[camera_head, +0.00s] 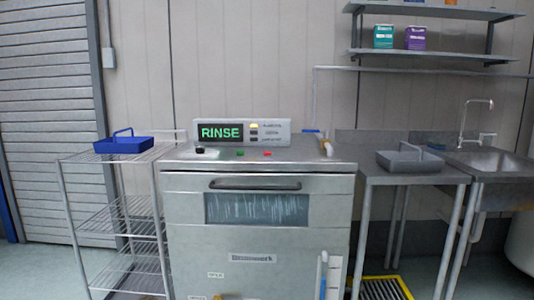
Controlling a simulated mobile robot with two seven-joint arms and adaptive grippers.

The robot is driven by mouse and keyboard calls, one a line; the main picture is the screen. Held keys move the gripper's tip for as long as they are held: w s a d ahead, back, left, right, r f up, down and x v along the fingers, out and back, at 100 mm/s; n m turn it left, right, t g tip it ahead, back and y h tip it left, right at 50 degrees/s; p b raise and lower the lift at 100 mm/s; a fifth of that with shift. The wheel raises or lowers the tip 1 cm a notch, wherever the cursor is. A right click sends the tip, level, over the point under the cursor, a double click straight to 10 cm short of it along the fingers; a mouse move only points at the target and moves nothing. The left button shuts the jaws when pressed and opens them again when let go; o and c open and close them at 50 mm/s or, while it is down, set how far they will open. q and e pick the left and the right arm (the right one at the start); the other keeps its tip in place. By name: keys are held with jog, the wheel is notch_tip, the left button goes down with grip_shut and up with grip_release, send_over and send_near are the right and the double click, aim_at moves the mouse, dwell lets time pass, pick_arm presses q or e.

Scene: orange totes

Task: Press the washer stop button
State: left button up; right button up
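The washer (180,235) is a steel box-shaped machine in the middle of the head view, with its door shut and a bar handle (255,184) across the front. Its display (220,132) reads RINSE in green letters, with one yellow light lit beside it. On the top surface are a small red button (267,154), a small green button (240,153) and a black knob (199,150). The red one looks like the stop button, but no label on it can be read. Streaks of water show in the door window (256,209). Neither gripper is in view.
A wire rack (120,210) with a blue caddy (123,143) stands left of the washer. A steel table (385,174) with a grey tray (409,160) and a sink (490,160) stand right. Shelves (435,52) hang above. A yellow-edged grate (380,289) lies on the floor.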

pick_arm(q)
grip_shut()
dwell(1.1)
